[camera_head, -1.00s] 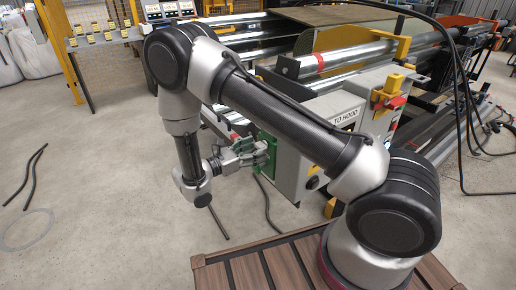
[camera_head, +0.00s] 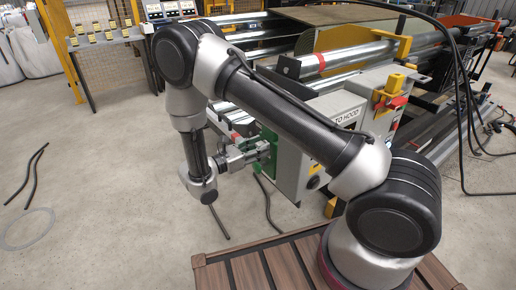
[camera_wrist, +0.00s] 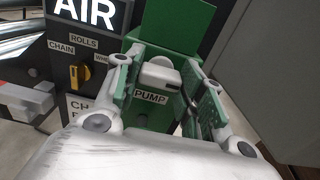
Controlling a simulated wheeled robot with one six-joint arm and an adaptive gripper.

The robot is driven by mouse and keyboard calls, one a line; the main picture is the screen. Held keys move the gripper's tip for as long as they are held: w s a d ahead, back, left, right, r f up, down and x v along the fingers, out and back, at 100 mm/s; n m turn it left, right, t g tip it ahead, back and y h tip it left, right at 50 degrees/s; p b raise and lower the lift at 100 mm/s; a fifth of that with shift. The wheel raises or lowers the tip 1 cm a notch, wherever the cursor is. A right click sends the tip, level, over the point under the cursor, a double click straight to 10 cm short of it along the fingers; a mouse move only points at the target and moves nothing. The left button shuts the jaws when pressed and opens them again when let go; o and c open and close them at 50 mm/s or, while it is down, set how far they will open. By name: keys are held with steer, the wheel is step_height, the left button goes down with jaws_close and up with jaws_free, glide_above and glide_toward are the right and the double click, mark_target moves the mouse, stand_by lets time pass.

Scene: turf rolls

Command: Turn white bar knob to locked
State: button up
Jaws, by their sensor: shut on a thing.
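The white bar knob (camera_wrist: 160,76) sits on a green panel (camera_wrist: 177,28) above a label reading PUMP. It shows between the fingers of my gripper (camera_wrist: 163,58) in the wrist view, with one finger on each side. My gripper is shut on it; the exact contact is partly hidden by the fingers. The bar lies tilted in the wrist picture. In the head view my gripper (camera_head: 262,151) reaches the green panel on the left side of the grey machine housing, and the knob itself is hidden there. I cannot make out a locked mark.
A yellow knob (camera_wrist: 80,76) with ROLLS and CHAIN labels is left of the green panel, under an AIR sign (camera_wrist: 86,13). A red-and-yellow switch (camera_head: 392,94) is on the grey housing (camera_head: 350,118). Black cables hang at right. The floor at left is mostly open.

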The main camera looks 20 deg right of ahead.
steer(key=n, duration=0.9)
steer(key=shift+n, duration=0.3)
steer(key=n, duration=0.4)
steer(key=shift+n, duration=2)
steer(key=o, duration=1)
steer(key=v, duration=1.2)
